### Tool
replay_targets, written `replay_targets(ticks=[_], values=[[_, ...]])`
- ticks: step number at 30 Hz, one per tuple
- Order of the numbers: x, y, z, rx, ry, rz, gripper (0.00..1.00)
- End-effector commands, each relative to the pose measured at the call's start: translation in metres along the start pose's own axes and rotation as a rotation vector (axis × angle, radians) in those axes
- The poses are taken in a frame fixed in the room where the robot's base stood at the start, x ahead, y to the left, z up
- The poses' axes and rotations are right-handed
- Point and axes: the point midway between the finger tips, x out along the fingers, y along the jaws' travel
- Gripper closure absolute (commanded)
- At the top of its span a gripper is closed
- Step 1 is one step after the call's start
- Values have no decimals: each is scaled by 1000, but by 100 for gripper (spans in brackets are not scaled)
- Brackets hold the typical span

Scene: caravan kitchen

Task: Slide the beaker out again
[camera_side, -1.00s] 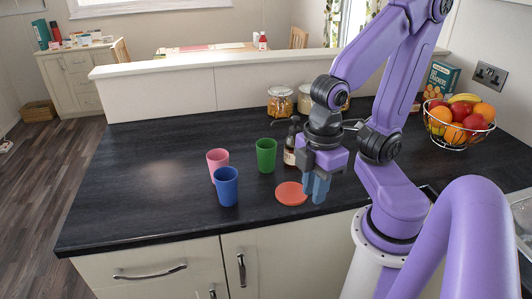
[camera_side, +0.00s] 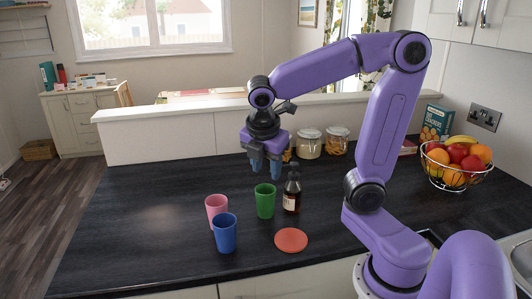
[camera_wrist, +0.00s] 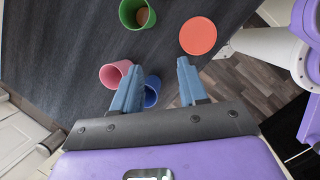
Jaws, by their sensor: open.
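Three beakers stand upright on the dark worktop: a pink one (camera_side: 213,212), a blue one (camera_side: 225,236) in front of it, and a green one (camera_side: 265,203) to their right. They also show in the wrist view as pink (camera_wrist: 110,76), blue (camera_wrist: 152,92) and green (camera_wrist: 131,22). Something brownish lies inside the green beaker. A flat red disc (camera_side: 291,240) lies right of the blue beaker, also in the wrist view (camera_wrist: 198,36). My gripper (camera_side: 266,170) is open and empty, raised above the worktop near the green beaker. In the wrist view, its left finger (camera_wrist: 157,66) partly covers the pink and blue beakers.
A dark brown bottle (camera_side: 292,190) stands close right of the green beaker. A wire fruit bowl (camera_side: 455,165) and a box (camera_side: 436,124) stand at the right. The worktop (camera_side: 140,215) left of the beakers is clear.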

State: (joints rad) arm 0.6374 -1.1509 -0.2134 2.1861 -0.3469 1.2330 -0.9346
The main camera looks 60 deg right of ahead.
Motion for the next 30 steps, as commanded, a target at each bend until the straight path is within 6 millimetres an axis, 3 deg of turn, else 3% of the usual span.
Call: replay_targets(ticks=[9,22,30], values=[[-4,19,30,-75,-76,-20,57],[-4,19,32,-81,-79,-22,57],[24,18,34,-79,-81,-27,57]])
